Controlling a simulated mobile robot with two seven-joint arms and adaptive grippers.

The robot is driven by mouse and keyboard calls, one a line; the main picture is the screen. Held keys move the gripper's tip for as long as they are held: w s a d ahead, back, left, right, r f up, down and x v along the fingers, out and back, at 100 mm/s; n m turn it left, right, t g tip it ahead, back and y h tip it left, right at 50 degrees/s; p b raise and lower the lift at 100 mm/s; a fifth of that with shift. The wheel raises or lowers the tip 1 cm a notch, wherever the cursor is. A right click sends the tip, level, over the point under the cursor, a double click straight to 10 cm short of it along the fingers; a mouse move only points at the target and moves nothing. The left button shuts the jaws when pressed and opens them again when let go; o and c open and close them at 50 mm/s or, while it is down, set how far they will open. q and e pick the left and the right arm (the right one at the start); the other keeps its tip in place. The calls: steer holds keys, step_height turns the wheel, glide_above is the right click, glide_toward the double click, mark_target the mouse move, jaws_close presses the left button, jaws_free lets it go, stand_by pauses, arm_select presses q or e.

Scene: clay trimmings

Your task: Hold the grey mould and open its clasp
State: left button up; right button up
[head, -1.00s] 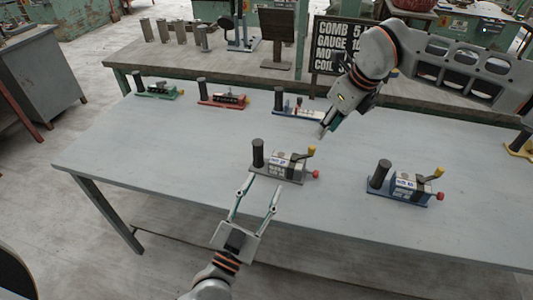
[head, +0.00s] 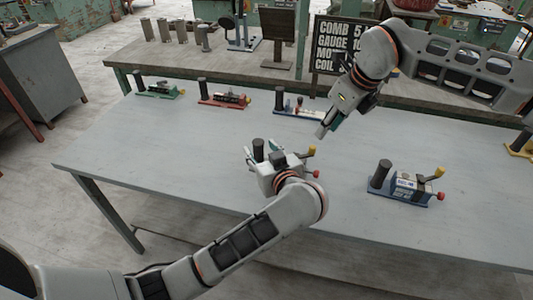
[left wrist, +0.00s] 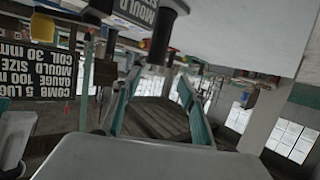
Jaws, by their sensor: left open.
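The grey mould (head: 297,162) sits near the middle of the grey table, largely hidden behind my left gripper. Its dark upright handle (head: 258,147), yellow-tipped lever (head: 311,151) and red knob (head: 316,174) still show. My left gripper (head: 260,150) is open, with its green fingertips around or just in front of the handle; I cannot tell whether they touch it. In the left wrist view, the open fingers (left wrist: 160,80) point toward a dark post (left wrist: 164,30), with nothing clamped between them. My right gripper (head: 325,130) hangs behind and right of the mould; its opening is unclear.
A blue-based mould (head: 412,185) stands to the right on the table (head: 150,190). Green (head: 160,91), red (head: 222,99) and another blue-based device (head: 290,110) line the back edge. A lettered board (head: 335,45) stands behind. The table's left part is clear.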

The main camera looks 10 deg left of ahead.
mark_target(260, 147)
arm_select(q)
steer(key=shift+d+f+m+g+h, duration=0.3)
steer(key=shift+d+f, duration=0.05)
steer(key=shift+d, duration=0.25)
steer(key=shift+w+a+f, duration=0.1)
steer(key=shift+w+f, duration=0.1)
steer(key=shift+w, duration=0.05)
steer(key=shift+x, duration=3.55)
steer(key=shift+c, duration=0.2)
